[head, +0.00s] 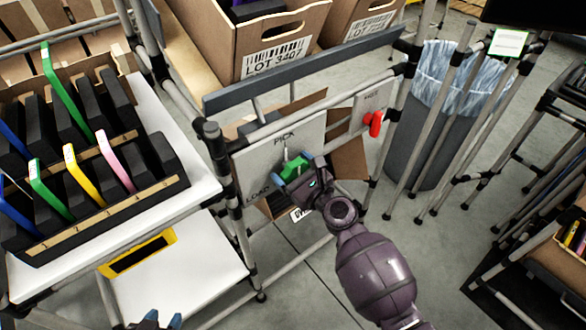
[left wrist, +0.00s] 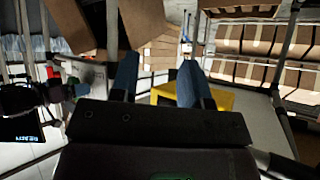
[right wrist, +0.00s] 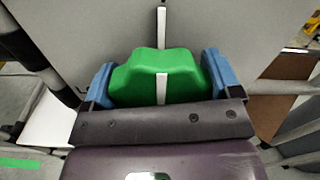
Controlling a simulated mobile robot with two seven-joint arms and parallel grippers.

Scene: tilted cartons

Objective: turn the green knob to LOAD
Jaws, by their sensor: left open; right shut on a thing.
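The green knob (head: 294,165) is on a grey panel (head: 258,160) labelled PICK at the top and LOAD at the lower left. My right gripper (head: 297,174) is shut on the knob. In the right wrist view the blue fingertips (right wrist: 160,80) sit on both sides of the green knob (right wrist: 135,80). The white stripe on the knob lines up with a white mark (right wrist: 161,28) on the panel, on the PICK side. My left gripper (head: 155,321) is at the bottom edge, away from the panel; the left wrist view shows its fingers (left wrist: 157,82) apart and empty.
A red handle (head: 375,124) sits on a smaller panel to the right. A rack of dark items with coloured strips (head: 90,205) and a white shelf with a yellow-framed slot (head: 138,255) stand left. Cartons (head: 265,40) are above; a lined grey bin (head: 425,140) is right.

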